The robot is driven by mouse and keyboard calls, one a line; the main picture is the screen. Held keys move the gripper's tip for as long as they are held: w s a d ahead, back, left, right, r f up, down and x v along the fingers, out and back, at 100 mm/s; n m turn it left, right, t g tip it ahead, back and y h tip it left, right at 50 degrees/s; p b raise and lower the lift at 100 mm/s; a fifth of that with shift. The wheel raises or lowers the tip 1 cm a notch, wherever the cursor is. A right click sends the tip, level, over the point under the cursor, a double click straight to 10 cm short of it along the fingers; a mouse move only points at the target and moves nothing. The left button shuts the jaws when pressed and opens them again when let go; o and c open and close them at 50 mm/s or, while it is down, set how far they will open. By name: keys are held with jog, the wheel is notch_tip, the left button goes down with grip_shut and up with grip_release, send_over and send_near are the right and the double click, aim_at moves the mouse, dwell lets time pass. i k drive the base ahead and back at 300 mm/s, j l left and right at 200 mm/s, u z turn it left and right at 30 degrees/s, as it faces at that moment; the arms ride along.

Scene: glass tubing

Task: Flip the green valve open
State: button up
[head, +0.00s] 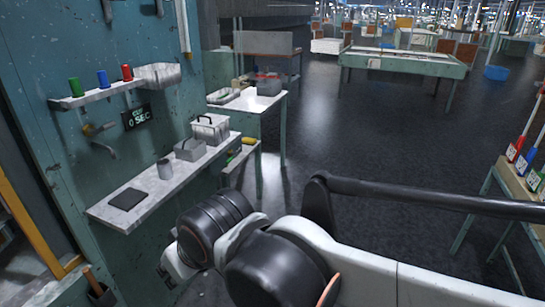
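A small tap-like fitting (97,129) with a brass-coloured part is on the teal wall panel at the left. A curved grey spout (105,149) sits just below it. I cannot make out a clear green valve handle, so its position cannot be told. A green cylinder (75,87) stands on the upper shelf, beside a blue one (102,78) and a red one (127,72). My gripper (168,272) is at the lower middle, below the lower shelf's front edge and well apart from the fitting. Its fingers are mostly hidden by my wrist, and nothing held is visible.
A black sign (137,117) reads "0 SEC". The lower shelf (150,207) holds a dark pad (127,199), a grey cup (165,169) and grey bins (190,150). A side table (252,102) stands behind. The dark floor (350,130) is open at the centre right.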

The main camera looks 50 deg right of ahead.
aim_at(233, 153)
jog(key=z, duration=1.15)
jog(key=i+u, duration=0.4)
jog(key=i, duration=0.65)
jog(key=l, duration=0.15)
jog(key=j, duration=0.15)
